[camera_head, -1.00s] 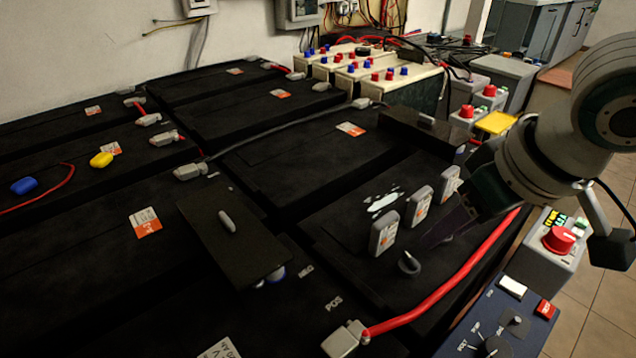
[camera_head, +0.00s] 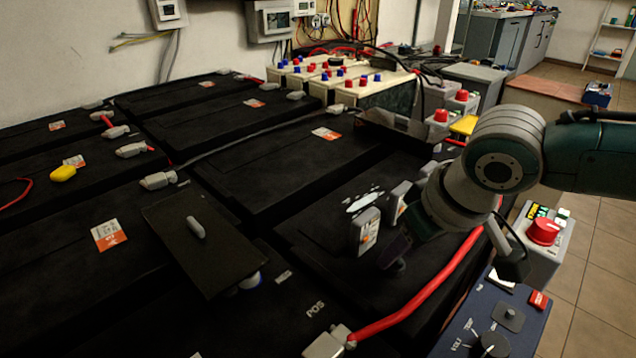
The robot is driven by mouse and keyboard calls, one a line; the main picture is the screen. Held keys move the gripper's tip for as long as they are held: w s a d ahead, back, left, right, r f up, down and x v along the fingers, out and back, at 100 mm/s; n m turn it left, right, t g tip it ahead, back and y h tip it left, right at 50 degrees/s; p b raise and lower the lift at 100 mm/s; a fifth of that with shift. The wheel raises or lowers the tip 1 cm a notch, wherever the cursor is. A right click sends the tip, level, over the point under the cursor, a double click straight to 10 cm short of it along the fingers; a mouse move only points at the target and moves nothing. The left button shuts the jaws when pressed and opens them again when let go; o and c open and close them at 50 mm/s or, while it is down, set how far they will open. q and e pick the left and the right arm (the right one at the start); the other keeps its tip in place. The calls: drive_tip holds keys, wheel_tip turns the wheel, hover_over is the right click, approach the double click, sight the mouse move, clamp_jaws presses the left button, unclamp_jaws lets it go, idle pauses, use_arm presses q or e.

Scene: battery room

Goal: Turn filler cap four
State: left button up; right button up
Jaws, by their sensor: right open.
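A small dark cap (camera_head: 401,265) sits low at the near end of the row, mostly hidden by my fingers. My right gripper (camera_head: 394,253) is open, pointing down at this small cap. I cannot tell if it touches. No numbers are readable on the caps. My left gripper is not in view.
A dark lid with a grey handle (camera_head: 190,255) lies tilted on the neighbouring battery. A thick red cable (camera_head: 425,290) runs along the right edge. A blue control box (camera_head: 505,325) and a red-knobbed box (camera_head: 543,240) stand right. White puddle marks (camera_head: 362,203) lie behind the caps.

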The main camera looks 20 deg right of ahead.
clamp_jaws()
idle(0.6)
